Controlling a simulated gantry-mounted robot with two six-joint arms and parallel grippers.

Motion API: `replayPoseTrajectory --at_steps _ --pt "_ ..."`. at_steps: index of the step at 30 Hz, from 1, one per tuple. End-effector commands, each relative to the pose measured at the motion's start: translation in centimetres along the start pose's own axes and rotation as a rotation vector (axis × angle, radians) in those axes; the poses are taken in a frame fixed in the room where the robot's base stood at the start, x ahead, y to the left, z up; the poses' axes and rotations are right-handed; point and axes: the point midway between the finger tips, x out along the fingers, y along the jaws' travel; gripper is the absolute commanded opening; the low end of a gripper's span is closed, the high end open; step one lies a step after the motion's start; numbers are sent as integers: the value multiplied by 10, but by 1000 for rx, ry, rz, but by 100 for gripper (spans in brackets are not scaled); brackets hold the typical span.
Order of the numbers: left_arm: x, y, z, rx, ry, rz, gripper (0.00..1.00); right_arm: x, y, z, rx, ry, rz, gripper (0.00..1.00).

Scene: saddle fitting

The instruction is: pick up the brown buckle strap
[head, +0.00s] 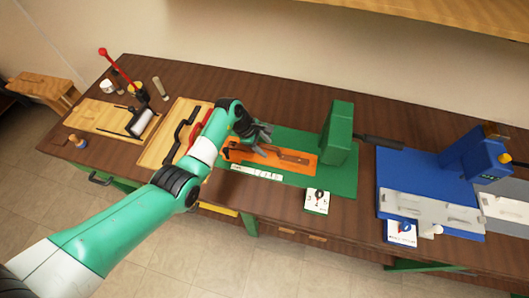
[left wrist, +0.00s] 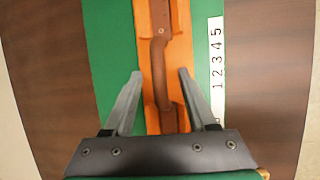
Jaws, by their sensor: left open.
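The brown buckle strap (left wrist: 160,70) lies along an orange board (left wrist: 177,80) on a green base. In the head view the strap (head: 283,154) rests on the orange board (head: 310,170), with its left part near my gripper. My left gripper (head: 262,134) is above the board's left part. In the left wrist view the open jaws (left wrist: 160,78) stand on either side of the strap and board, with nothing held between them. The strap's near end is partly hidden behind the gripper body. My right gripper is not in view.
A green upright block (head: 338,133) stands at the board's right end. A numbered white strip (left wrist: 216,70) lies beside the board. A blue machine (head: 470,160) is farther right. Wooden boards with a roller and red-handled tool (head: 118,66) are left. Bare table shows behind the green base.

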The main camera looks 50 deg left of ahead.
Motion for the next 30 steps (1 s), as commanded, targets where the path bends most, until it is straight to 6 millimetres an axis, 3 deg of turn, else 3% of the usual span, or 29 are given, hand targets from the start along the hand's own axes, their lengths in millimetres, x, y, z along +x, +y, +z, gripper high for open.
replayPoseTrajectory --at_steps 3,10,19,30 --pt "15 0 -1 0 0 0 57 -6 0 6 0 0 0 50" --pt "14 0 0 0 0 2 55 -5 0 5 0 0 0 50" --pt "14 0 0 0 0 1 1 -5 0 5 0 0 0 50" --pt "14 0 0 0 0 1 0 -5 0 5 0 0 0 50"
